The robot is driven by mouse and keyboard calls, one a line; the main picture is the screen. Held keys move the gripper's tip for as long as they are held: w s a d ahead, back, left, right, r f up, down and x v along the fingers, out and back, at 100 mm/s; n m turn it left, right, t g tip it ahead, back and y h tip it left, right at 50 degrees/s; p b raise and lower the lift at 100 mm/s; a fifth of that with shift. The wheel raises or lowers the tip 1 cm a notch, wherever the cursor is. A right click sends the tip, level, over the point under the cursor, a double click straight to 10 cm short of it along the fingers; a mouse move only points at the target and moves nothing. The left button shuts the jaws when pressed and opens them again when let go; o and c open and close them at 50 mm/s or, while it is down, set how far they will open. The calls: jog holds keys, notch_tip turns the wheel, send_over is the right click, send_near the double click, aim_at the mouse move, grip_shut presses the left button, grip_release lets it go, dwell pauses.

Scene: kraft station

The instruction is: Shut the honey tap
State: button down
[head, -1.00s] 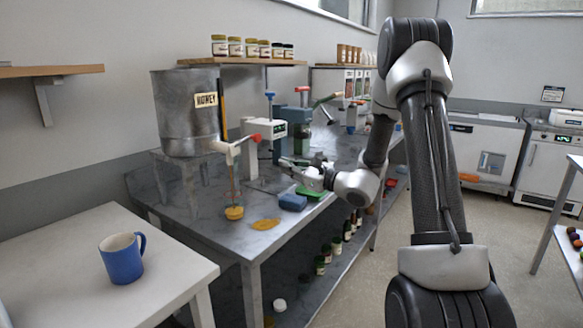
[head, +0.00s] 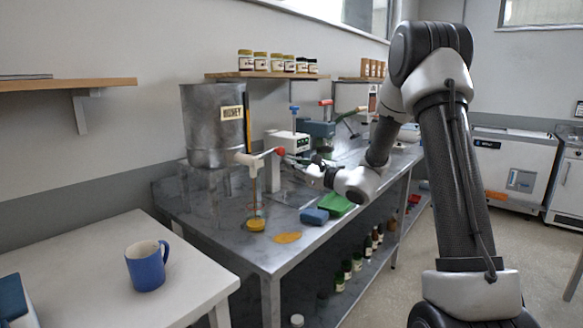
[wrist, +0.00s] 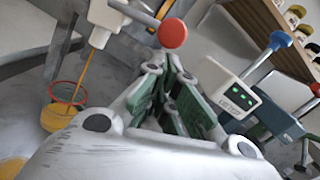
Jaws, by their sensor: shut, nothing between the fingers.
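The honey tap (head: 243,159) is a pale spout low on the grey metal honey tank (head: 212,125). Its lever points right and ends in a red knob (head: 279,151). My gripper (head: 303,164) is shut and empty, just right of and below the knob. In the wrist view its fingertips (wrist: 168,72) sit just below the knob; contact is unclear.
A blue sponge (head: 314,216), a green item (head: 336,205) and a honey puddle (head: 287,237) lie on the metal table. A shelf with jars (head: 268,75) hangs above. A blue mug (head: 146,267) stands on the white table.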

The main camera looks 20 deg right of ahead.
jog(key=shift+r, duration=0.15)
jog(key=shift+d+r+n, duration=0.1)
jog(key=shift+r+n, duration=0.1)
jog(key=shift+n, duration=0.2)
jog(key=shift+r+n, duration=0.25)
jog(key=shift+n, duration=0.05)
notch_tip(320, 180, up, 8)
jog(key=s+a+n+g, duration=0.1)
jog(key=n, duration=0.8)
jog(key=shift+a+n, duration=0.3)
jog(key=shift+f, duration=0.1)
jog(key=s+d+f, duration=0.1)
jog(key=s+d, duration=0.5)
jog(key=d, duration=0.4)
jog(key=shift+f, duration=0.4)
